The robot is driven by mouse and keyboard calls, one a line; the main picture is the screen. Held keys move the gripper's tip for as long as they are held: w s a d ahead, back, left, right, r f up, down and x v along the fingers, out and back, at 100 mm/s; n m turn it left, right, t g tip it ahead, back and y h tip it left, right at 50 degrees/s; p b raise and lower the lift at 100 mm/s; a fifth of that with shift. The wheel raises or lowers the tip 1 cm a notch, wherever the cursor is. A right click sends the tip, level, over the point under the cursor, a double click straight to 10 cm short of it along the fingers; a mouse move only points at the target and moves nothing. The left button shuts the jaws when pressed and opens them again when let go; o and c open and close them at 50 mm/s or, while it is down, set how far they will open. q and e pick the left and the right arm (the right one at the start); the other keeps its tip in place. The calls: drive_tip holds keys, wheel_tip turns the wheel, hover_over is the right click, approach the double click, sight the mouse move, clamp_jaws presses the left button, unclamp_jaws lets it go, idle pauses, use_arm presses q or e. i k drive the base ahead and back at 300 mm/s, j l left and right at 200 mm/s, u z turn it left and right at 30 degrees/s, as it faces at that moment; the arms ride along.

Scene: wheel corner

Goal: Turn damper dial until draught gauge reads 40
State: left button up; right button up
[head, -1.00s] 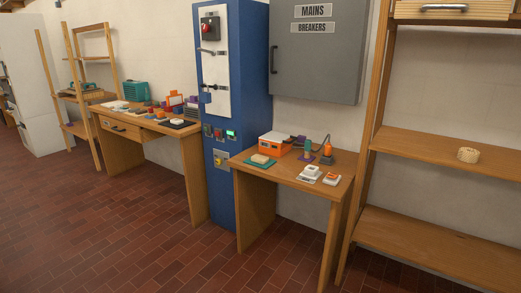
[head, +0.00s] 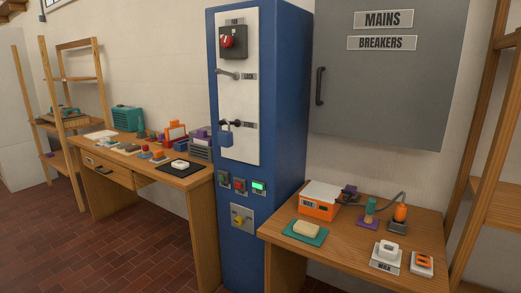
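I cannot make out a damper dial or a draught gauge by label. A tall blue cabinet (head: 280,110) stands in the middle. A red rotary knob (head: 227,41) sits on a dark box on its white panel (head: 240,100). Lower on the cabinet are a small red control (head: 239,185), a lit green display (head: 259,187) too small to read, and a yellow knob (head: 238,220) on a light plate. Neither of my grippers is in view.
A right table (head: 350,250) holds an orange box (head: 318,206), a sponge-like block (head: 306,229) and small devices. A cluttered left desk (head: 195,182), a grey breaker cabinet (head: 385,90) and wooden shelves (head: 488,215) stand around. A blue padlock (head: 226,139) hangs on the panel. Floor at lower left is clear.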

sight(239, 220)
drive_tip(key=i+j, duration=1.25)
drive_tip(key=j, duration=0.15)
drive_tip(key=j+z, duration=0.25)
drive_tip(key=j, duration=0.6)
drive_tip(key=k+j+z, duration=0.1)
drive_tip(key=j+z, duration=0.15)
drive_tip(key=j, duration=0.55)
